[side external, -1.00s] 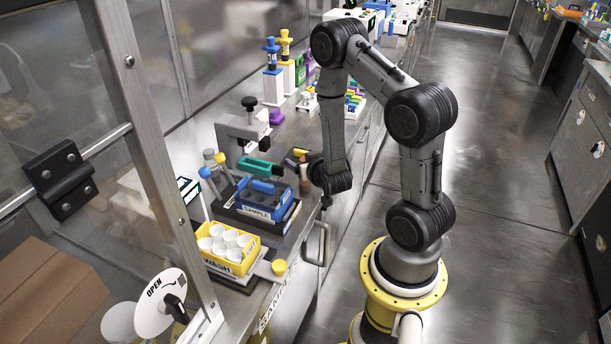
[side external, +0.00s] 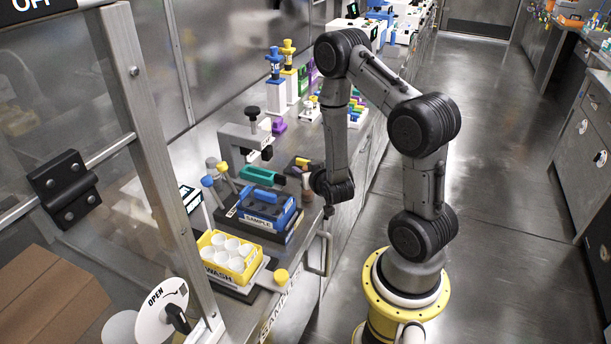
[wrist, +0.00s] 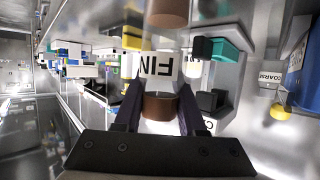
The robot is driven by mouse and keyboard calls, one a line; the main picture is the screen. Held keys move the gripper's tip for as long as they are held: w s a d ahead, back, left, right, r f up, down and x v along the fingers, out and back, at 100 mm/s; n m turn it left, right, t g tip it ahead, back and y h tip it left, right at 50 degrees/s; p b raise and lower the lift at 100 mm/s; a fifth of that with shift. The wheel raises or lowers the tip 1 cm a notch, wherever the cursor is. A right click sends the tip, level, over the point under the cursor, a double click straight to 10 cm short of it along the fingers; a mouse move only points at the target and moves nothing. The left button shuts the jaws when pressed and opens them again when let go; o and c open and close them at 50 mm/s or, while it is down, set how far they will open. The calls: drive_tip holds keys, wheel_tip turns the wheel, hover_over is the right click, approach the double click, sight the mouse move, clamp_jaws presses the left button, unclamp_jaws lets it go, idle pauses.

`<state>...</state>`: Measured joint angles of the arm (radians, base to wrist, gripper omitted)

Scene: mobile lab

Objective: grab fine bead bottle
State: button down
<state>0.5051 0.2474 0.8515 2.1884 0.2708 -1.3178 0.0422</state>
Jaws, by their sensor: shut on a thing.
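The fine bead bottle (wrist: 155,66) fills the middle of the wrist view. It has a white label whose visible letters "FIN" appear upside down, and a brown band (wrist: 158,107) at its near end. My gripper (wrist: 159,100) has its two dark fingers on either side of this band, shut on the bottle. In the side external view my gripper (side external: 312,180) is low over the bench's front edge, right of the blue sample rack (side external: 267,209). The bottle is too small and covered there to make out clearly.
A teal part (side external: 263,176) of the bench device and a yellow wash rack (side external: 228,256) with white cups stand left of my gripper. The floor aisle (side external: 510,190) is clear.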

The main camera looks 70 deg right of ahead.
drive_tip(key=shift+r, duration=0.45)
drive_tip(key=s+a+r, duration=0.1)
drive_tip(key=r, duration=0.1)
drive_tip(key=s+a+r, duration=0.1)
drive_tip(key=r, duration=0.2)
drive_tip(key=s+a+r, duration=0.1)
drive_tip(key=r, duration=0.2)
drive_tip(key=shift+s, duration=0.35)
drive_tip(key=s+d+v, duration=0.1)
drive_tip(key=v, duration=0.9)
